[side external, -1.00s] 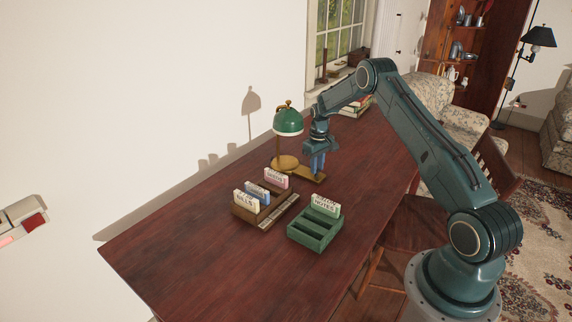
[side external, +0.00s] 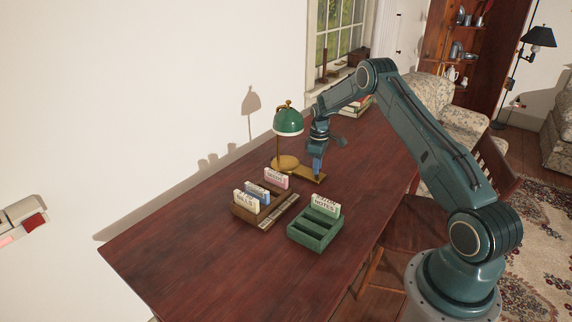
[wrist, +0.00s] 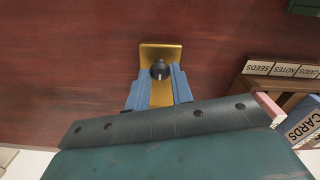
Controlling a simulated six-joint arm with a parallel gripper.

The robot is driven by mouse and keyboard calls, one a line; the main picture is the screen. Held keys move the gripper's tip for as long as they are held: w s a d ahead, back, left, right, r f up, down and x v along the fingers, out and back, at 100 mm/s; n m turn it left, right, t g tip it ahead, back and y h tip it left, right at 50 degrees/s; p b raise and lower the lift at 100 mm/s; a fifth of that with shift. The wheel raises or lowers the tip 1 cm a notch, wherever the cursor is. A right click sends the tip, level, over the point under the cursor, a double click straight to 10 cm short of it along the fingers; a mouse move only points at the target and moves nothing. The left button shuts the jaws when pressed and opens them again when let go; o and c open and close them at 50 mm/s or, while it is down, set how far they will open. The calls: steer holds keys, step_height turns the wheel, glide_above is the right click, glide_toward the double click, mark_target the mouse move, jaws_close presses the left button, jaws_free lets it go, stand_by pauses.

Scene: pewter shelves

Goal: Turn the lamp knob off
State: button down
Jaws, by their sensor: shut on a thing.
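The desk lamp has a green dome shade (side external: 288,121) and a brass base (side external: 284,163) on the wooden desk. A brass plate (side external: 305,174) extends from the base towards my gripper (side external: 317,173). In the wrist view, the small dark knob (wrist: 160,69) stands on the end of the brass plate (wrist: 160,51), with a pale mark on its top. My gripper's blue fingers (wrist: 160,75) are shut on the knob, one on each side. In the side view the fingers hide the knob.
A brown card rack (side external: 243,213) with several labelled cards stands in front of the lamp. A green sorter (side external: 306,239) with a notes card stands to its right. Books (side external: 358,104) lie at the far end. The desk's near left part is clear.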

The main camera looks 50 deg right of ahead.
steer(key=c, duration=1.2)
jaws_free()
steer(key=shift+r, duration=0.1)
step_height(320, 180, up, 14)
